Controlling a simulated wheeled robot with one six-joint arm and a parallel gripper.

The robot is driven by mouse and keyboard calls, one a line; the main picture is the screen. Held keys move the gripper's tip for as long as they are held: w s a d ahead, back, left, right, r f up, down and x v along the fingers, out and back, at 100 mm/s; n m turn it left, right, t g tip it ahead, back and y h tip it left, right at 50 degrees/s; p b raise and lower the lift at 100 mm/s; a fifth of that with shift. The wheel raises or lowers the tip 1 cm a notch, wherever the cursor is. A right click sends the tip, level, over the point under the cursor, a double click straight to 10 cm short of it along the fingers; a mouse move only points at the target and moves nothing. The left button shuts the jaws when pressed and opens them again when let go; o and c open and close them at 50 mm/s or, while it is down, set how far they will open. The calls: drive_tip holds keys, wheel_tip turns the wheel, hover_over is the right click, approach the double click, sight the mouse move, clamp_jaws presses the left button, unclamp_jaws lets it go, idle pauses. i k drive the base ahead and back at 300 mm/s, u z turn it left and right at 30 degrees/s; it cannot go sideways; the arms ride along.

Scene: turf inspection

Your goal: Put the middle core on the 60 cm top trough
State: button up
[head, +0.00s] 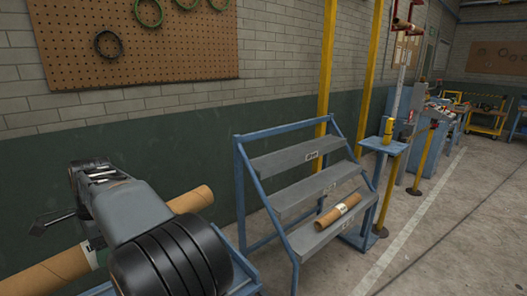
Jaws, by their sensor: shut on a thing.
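A long brown cardboard core (191,200) with a pale label band runs slantwise behind and below my arm at the lower left. My gripper (94,243) is mostly hidden by my arm's wrist; it is shut on this core near the label band. A blue-framed stepped rack stands right of centre with three grey troughs. The top trough (285,159) is empty, and so is the middle trough (310,194). A shorter brown core (328,217) with a white label lies on the bottom trough (309,241). The trough tags are too small to read.
A blue frame (243,270) shows beside my arm at the bottom. A small blue stand (383,146) with a yellow item is right of the rack, near yellow posts (368,75). A pegboard (135,40) hangs behind. Open floor (440,230) lies to the right.

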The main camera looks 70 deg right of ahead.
sight(303, 152)
drive_tip(key=z, duration=0.05)
drive_tip(key=k, duration=0.6)
drive_tip(key=z, duration=2.95)
drive_tip(key=i, duration=3.15)
drive_tip(key=u, duration=2.6)
